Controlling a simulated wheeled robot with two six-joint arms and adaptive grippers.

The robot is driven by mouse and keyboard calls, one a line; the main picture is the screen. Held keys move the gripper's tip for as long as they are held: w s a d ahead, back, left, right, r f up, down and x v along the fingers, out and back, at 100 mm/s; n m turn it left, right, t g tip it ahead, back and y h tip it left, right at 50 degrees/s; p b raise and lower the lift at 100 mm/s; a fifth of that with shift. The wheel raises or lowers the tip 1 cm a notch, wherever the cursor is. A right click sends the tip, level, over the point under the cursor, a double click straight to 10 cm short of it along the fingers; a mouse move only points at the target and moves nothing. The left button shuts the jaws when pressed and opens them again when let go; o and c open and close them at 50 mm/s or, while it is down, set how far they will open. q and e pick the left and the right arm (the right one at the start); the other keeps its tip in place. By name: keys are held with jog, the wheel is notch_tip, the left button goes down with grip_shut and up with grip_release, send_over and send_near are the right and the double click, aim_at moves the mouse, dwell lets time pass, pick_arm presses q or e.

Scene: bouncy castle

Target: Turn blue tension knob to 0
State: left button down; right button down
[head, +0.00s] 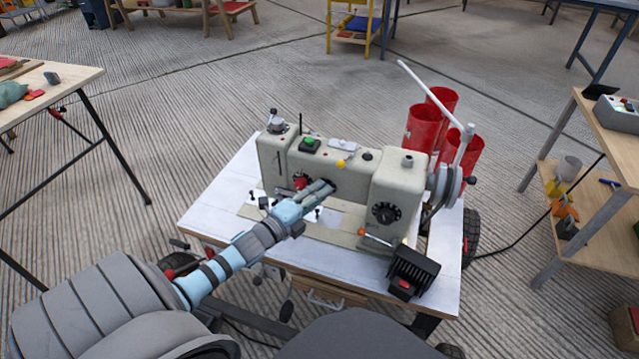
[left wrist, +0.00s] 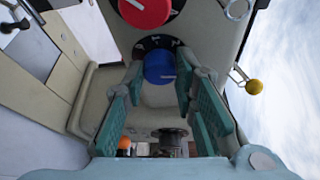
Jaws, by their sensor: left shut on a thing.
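The blue tension knob (left wrist: 160,68) is on the face of the beige sewing machine (head: 335,172), in front of a dark dial plate with pale marks. My left gripper (head: 328,188) reaches in from the left to the front of the machine. In the left wrist view its teal fingers (left wrist: 158,95) stand on both sides of the blue knob and are shut on it. The knob is hidden behind the gripper in the head view. The number the knob points to cannot be read. My right gripper is not in view.
A red knob (left wrist: 145,10) sits close beside the blue one. A black dial (head: 386,213) is to the right on the machine. The machine stands on a white-topped table (head: 225,205). Red cylinders (head: 421,128) and a handwheel (head: 448,185) are at its right.

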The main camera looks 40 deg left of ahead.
pick_arm(q)
jog(key=shift+w+d+f+m+y, duration=0.15)
jog(key=shift+m+y, duration=2.05)
jog(key=shift+m, duration=3.75)
jog(key=shift+d+f+m+y, duration=0.1)
jog(key=shift+d+m+y, duration=0.2)
jog(key=shift+m+y, duration=3.75)
jog(key=shift+w+d+f+m+y, duration=0.1)
jog(key=shift+d+m+y, duration=0.2)
jog(key=shift+m, duration=7.5)
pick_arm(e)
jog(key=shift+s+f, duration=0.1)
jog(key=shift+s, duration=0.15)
pick_arm(q)
jog(key=c, duration=1.3)
grip_release()
